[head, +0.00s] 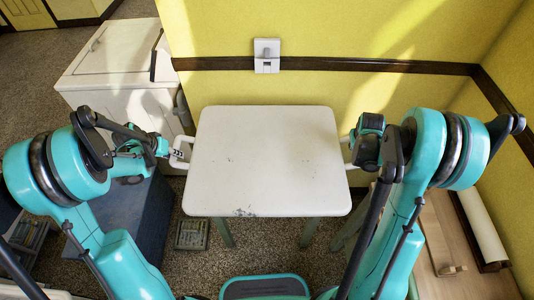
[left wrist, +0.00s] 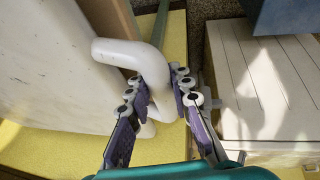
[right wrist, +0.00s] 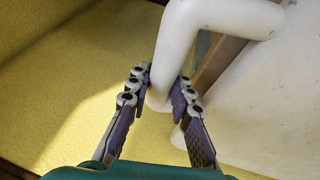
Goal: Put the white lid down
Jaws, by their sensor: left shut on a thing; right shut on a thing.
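The white lid (head: 265,160) is a flat, worn rectangular panel in the middle of the head view, with a white handle on its left and right sides. My left gripper (head: 172,150) is shut on the left handle; in the left wrist view its fingers (left wrist: 162,90) lie on both sides of the white bar (left wrist: 118,50). My right gripper (head: 350,150) is shut on the right handle; in the right wrist view its fingers (right wrist: 163,88) close around that bar (right wrist: 178,40). Whether the lid touches anything beneath is hidden.
Pale green legs (head: 309,232) show below the lid's front edge. A white chest-like appliance (head: 112,55) stands at the back left. A yellow wall with a dark rail (head: 345,64) is close behind. A wooden surface with a white roll (head: 482,225) is at the right.

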